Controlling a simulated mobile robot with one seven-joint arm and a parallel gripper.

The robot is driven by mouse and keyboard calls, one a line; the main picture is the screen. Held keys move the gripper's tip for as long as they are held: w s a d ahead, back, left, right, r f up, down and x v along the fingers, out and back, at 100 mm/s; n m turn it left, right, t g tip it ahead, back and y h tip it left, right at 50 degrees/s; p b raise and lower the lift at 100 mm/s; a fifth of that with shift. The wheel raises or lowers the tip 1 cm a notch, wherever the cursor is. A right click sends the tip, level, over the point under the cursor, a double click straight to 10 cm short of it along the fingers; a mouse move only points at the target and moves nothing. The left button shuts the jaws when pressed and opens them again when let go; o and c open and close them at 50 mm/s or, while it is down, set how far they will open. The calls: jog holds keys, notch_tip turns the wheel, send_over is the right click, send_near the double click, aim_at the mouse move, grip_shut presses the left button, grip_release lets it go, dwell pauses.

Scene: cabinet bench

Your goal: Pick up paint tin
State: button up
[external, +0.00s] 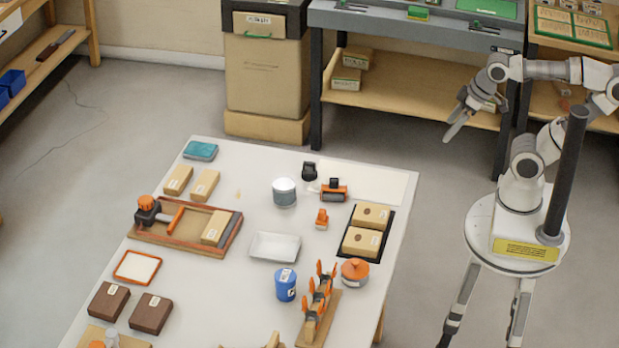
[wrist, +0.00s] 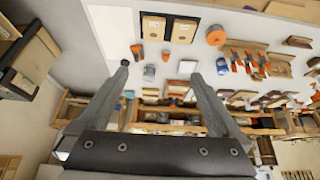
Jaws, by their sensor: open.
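A grey metal tin with a pale top (external: 284,192), which looks like the paint tin, stands upright on the white table. It also shows in the wrist view (wrist: 149,72), small and far off between the fingers. A blue can with a white label (external: 285,285) stands nearer the front of the table; it appears in the wrist view (wrist: 222,66) right of the right finger. My gripper (external: 456,122) is open and empty, raised over the floor right of the table, well apart from both. Its two fingers are spread in the wrist view (wrist: 160,70).
On the table (external: 225,275), a white tray (external: 274,247) lies between tin and can. An orange-and-black tool (external: 334,190), a small orange item (external: 321,219) and boxes on a black mat (external: 371,216) stand right of the tin. An orange-lidded pot (external: 355,271) is near the right edge.

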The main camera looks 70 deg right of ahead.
jog(key=shift+w, duration=0.1)
jog(key=w+d+f+n+g+h+b, duration=0.1)
jog(key=w+d+f+n+h+b, duration=0.1)
jog(key=w+d+f+n, duration=0.3)
jog(key=w+d+f+g+h+b, duration=0.1)
jog(key=w+d+f+h, duration=0.15)
jog(key=w, duration=0.45)
jog(key=n+t+h+b, duration=0.3)
jog(key=n+t+b, duration=0.45)
jog(key=n, duration=1.65)
send_near(278, 187)
jog(key=s, duration=0.5)
jog(key=shift+n, duration=0.3)
jog(key=b+x, duration=0.1)
jog(key=x, duration=1.7)
jog(key=shift+w+f+b, duration=0.1)
jog(key=shift+f+b, duration=0.05)
jog(key=shift+b, duration=0.15)
jog(key=c, duration=1.4)
